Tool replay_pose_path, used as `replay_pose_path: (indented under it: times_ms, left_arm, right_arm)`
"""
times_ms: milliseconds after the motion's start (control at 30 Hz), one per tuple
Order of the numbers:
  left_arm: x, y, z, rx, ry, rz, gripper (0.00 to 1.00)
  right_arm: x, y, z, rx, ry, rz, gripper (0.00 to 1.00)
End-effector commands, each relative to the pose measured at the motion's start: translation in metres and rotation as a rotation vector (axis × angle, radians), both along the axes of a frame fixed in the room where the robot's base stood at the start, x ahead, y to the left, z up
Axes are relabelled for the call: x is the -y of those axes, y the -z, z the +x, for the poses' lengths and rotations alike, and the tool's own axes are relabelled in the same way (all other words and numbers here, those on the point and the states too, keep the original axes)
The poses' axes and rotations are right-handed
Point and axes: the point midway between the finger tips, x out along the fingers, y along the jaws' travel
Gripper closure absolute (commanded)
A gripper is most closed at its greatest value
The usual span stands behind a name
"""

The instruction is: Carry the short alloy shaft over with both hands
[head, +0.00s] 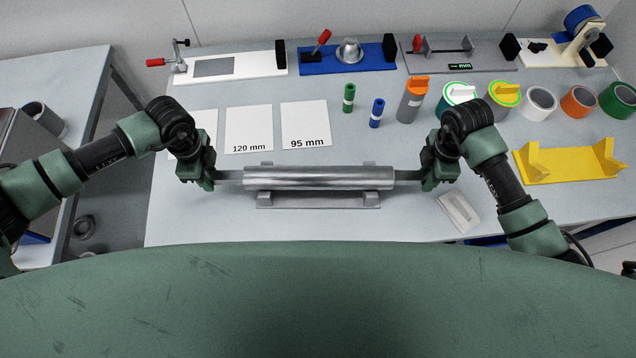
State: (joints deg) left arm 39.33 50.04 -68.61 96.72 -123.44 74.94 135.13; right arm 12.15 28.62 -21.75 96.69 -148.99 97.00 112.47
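The short alloy shaft (318,178) is a silver cylinder with thinner ends, lying level across the middle of the table. It is directly over a grey metal cradle (318,201), whose upright tabs show behind and in front of it. I cannot tell whether it rests in the cradle or is just above it. My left gripper (211,180) is at the shaft's left thin end and appears shut on it. My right gripper (428,179) is at the right thin end and appears shut on it. The fingertips are partly hidden by the gripper bodies.
Behind the shaft lie white cards, one marked 95 mm (306,126). Green (348,99) and blue (376,114) cylinders stand nearby. A yellow cradle (571,165) is at the right. Fixtures line the back, with several tape rolls at right. A pale block (459,212) lies near my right gripper.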

Motion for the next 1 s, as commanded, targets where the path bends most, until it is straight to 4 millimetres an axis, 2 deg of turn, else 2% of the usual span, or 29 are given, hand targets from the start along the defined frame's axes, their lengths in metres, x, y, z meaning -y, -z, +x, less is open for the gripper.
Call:
replay_pose_path:
  times_ms: [333, 467, 567, 800, 1000]
  left_arm:
    - [0.0, -0.002, 0.0, -0.001, 0.0, -0.001, 0.51]
    - [0.0, -0.009, 0.0, 0.001, 0.0, -0.002, 0.51]
    - [0.0, -0.025, 0.001, 0.004, 0.0, -0.002, 0.51]
    - [0.0, -0.077, 0.0, 0.004, 0.001, -0.002, 0.51]
    - [0.0, -0.109, 0.0, 0.003, 0.0, 0.0, 0.51]
  right_arm:
    - [-0.001, -0.001, 0.0, -0.001, -0.001, 0.001, 0.51]
    - [-0.001, -0.001, 0.0, -0.001, -0.001, 0.002, 0.51]
    - [-0.001, -0.001, 0.0, -0.001, -0.001, 0.002, 0.51]
    - [-0.001, -0.001, 0.0, -0.001, -0.001, 0.002, 0.51]
    - [-0.001, -0.001, 0.0, -0.001, -0.001, 0.002, 0.51]
